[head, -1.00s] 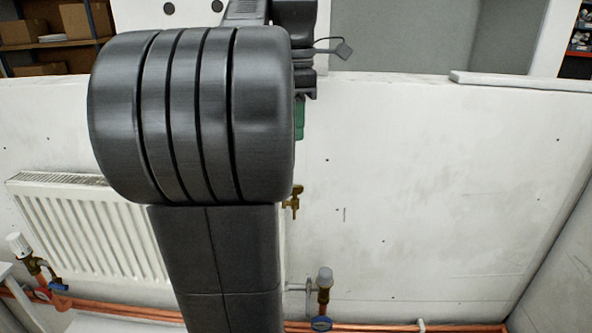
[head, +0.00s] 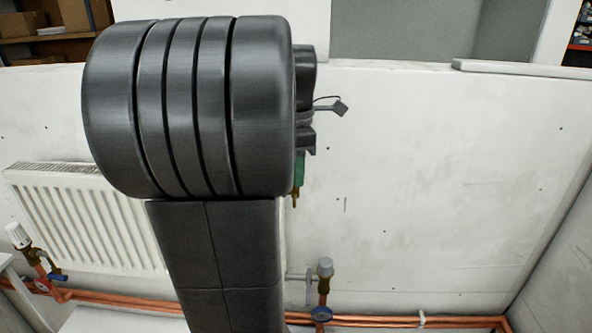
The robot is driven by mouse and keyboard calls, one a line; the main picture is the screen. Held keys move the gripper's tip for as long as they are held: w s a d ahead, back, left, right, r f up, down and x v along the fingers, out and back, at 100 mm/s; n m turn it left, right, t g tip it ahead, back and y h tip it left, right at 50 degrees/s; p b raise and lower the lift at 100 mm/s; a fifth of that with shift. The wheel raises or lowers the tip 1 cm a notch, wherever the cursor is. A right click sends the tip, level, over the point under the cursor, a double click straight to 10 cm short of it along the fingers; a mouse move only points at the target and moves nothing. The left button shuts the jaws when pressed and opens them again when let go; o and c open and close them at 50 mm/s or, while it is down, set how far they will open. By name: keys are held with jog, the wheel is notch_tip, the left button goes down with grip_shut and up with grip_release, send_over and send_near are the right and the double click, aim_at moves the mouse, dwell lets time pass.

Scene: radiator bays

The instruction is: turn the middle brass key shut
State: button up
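A small brass fitting (head: 294,202) shows at the right edge of my arm, by the radiator's right end. Only its lower tip is visible; I cannot tell how its key is turned. My gripper (head: 299,172) is mostly hidden behind my dark arm. A green part at its end shows directly above the brass tip and overlaps the fitting in the picture. I cannot tell whether it touches the fitting, or whether the fingers are open or shut.
A white radiator (head: 85,220) is partly behind my arm. A grey-capped valve (head: 324,268) with a blue part stands right of my arm. Copper pipes (head: 460,321) run along the bottom. The wall at right is clear.

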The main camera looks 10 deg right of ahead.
jog(key=shift+f, duration=0.1)
grip_shut()
jog(key=shift+r+m+p, duration=0.2)
jog(key=shift+m+p, duration=0.6)
jog(key=shift+p, duration=0.15)
jog(key=shift+f+m+p, duration=0.2)
jog(key=shift+m+p, duration=0.45)
jog(key=shift+m, duration=0.55)
grip_release()
